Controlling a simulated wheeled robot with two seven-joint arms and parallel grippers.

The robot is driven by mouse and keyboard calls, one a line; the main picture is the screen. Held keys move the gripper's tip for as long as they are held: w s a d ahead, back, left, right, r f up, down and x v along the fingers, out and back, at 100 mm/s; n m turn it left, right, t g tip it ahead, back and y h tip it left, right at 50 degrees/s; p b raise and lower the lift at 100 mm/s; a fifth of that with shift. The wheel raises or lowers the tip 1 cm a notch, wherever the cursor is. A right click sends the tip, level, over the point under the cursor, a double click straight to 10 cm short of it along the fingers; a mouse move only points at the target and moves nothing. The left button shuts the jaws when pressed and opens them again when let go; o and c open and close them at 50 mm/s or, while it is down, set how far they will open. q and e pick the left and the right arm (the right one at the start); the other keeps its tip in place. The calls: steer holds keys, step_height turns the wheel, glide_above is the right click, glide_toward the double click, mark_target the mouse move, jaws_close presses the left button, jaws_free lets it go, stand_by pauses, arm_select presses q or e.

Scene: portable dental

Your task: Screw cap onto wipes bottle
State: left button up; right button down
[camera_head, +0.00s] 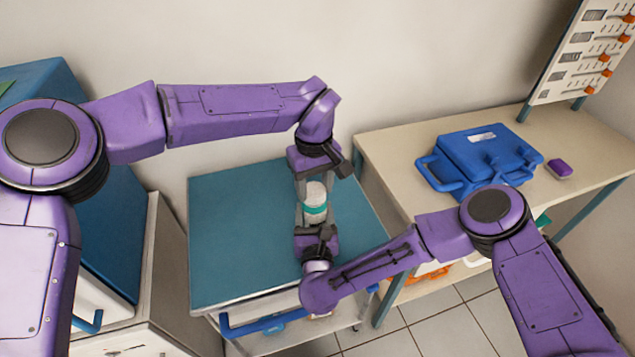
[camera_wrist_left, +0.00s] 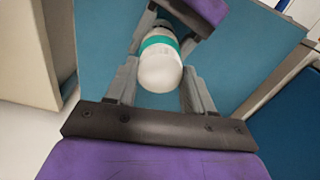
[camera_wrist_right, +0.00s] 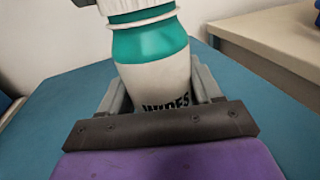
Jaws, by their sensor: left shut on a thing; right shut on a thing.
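The white wipes bottle (camera_head: 316,211) with a teal band stands over the teal cart top, between my two grippers. My right gripper (camera_head: 316,222) is shut on its lower body; the right wrist view shows the bottle (camera_wrist_right: 155,75) between its fingers, with part of the "WIPES" lettering. My left gripper (camera_head: 315,182) is shut on the white cap (camera_head: 315,188) at the bottle's upper end. The left wrist view shows the rounded cap (camera_wrist_left: 160,68) between the left fingers. A ridged white rim (camera_wrist_right: 140,14) sits right above the teal band. Whether the threads are engaged cannot be told.
The teal cart top (camera_head: 235,230) is otherwise clear. A beige table (camera_head: 390,150) on the right holds a blue case (camera_head: 480,160) and a small purple block (camera_head: 559,168). A blue cabinet (camera_head: 125,225) stands on the left, and a wall is behind.

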arm_select(q)
steer(key=m, duration=0.4)
steer(key=shift+a+m, duration=0.1)
steer(key=shift+m, duration=0.3)
steer(key=m, duration=0.3)
steer(key=shift+w, duration=0.1)
steer(key=o, duration=1)
steer(key=shift+a, duration=0.1)
steer(key=shift+r, duration=2.25)
steer(key=shift+c, duration=0.4)
